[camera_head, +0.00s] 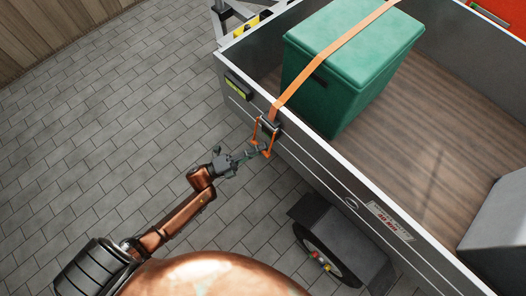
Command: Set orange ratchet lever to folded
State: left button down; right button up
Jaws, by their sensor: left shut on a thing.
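The orange ratchet lever (268,153) hangs on the outer side of the trailer wall, standing out and down from the dark ratchet body (269,126). The orange strap (325,56) runs from the ratchet up over the wall and across a green box. My left gripper (257,150) reaches in from the lower left and is shut on the lever's outer end. Its fingertips hide part of that end. My right gripper is not in view.
The grey trailer (318,158) has a wooden floor and holds the green box (352,62) and a grey object (500,235) at the right. A wheel (322,257) and fender stand below the wall. Grey paving (120,130) at the left is clear.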

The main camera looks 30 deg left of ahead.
pick_arm(q)
jog(key=shift+w+d+f, duration=0.1)
jog(key=shift+w+f, duration=0.05)
jog(key=shift+w, duration=0.3)
jog(key=shift+w+d+f, duration=0.1)
jog(key=shift+w+f, duration=0.05)
jog(key=shift+w, duration=0.25)
jog(key=c, duration=1.9)
grip_release()
jog(key=shift+c, duration=0.2)
jog(key=v, duration=1.2)
jog(key=shift+r, duration=0.1)
